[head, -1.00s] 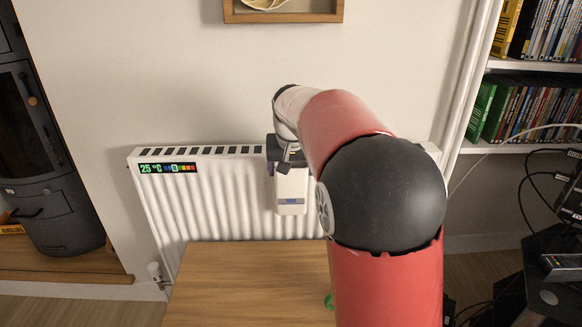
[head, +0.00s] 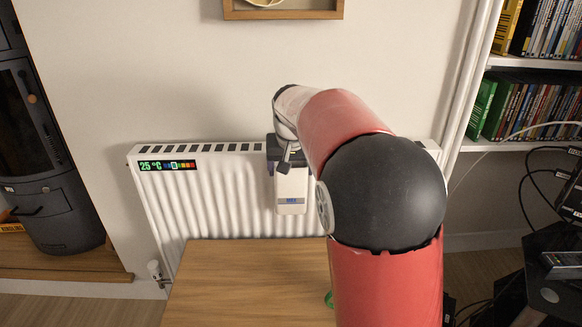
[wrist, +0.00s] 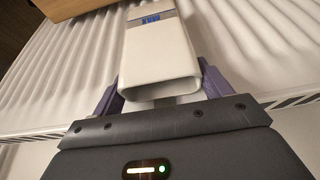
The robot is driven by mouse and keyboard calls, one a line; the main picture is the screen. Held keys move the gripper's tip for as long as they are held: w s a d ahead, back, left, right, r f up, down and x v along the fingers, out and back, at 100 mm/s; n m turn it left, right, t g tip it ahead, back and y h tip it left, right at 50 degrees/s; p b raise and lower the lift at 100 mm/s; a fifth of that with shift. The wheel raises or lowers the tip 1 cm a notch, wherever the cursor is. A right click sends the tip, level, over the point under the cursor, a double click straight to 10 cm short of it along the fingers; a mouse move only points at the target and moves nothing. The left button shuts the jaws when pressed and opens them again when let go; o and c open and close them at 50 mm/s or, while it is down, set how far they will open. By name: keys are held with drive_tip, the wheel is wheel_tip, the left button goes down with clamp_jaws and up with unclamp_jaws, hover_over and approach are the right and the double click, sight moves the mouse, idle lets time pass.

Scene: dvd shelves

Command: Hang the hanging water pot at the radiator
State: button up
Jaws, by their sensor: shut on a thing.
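The hanging water pot (head: 291,190) is a white, flat, box-like vessel with a small blue label. It is upright against the front of the white ribbed radiator (head: 225,195), near its top edge. In the wrist view the pot (wrist: 158,55) shows its open top towards me. My gripper (wrist: 158,92) has its two purple fingers on either side of the pot's upper end, shut on it. In the head view my gripper (head: 276,155) is partly hidden by my arm. Whether the pot's hook rests on the radiator's edge is hidden.
A wooden table (head: 240,280) stands in front of the radiator. A colour-strip thermometer (head: 167,165) is on the radiator's left end. A dark stove (head: 45,170) is at left, and shelves of cases (head: 535,110) are at right. A wooden wall frame (head: 283,14) hangs above.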

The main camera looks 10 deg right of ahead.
drive_tip(key=shift+f+b, duration=0.35)
drive_tip(key=shift+f, duration=0.2)
idle(0.4)
drive_tip(key=o, duration=1)
drive_tip(key=v, duration=0.7)
drive_tip(key=shift+s+r, duration=0.15)
drive_tip(key=shift+r, duration=0.25)
drive_tip(key=shift+s, duration=0.1)
drive_tip(key=s+f, duration=0.3)
drive_tip(key=s, duration=0.7)
drive_tip(key=s+f+n, duration=0.1)
drive_tip(key=s+f, duration=0.1)
drive_tip(key=s, duration=0.8)
drive_tip(key=s+f+n+t, duration=0.1)
drive_tip(key=s+f, duration=0.2)
drive_tip(key=s, duration=0.7)
drive_tip(key=shift+f+y, duration=0.35)
drive_tip(key=shift+y, duration=0.05)
